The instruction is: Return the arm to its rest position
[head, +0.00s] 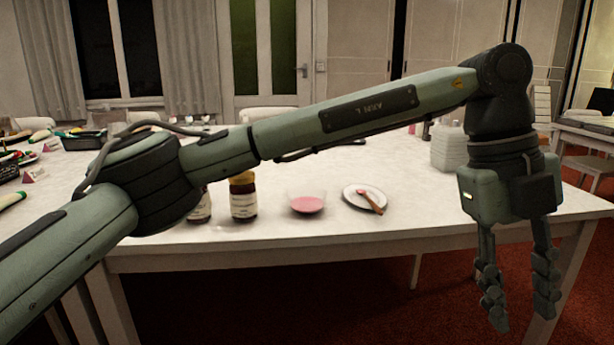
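My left arm comes in from the left and stretches across the whole view, above the table. My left gripper (517,292) hangs at the far right, pointing down, in front of the table's right front edge. Its two fingers are apart with nothing between them. My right arm and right gripper do not show.
The white table (330,245) holds a dark jar (243,200), a bowl with pink contents (307,204) and a plate (352,193) with a brown-handled utensil (370,201). The arm hides part of the tabletop. Red floor lies below.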

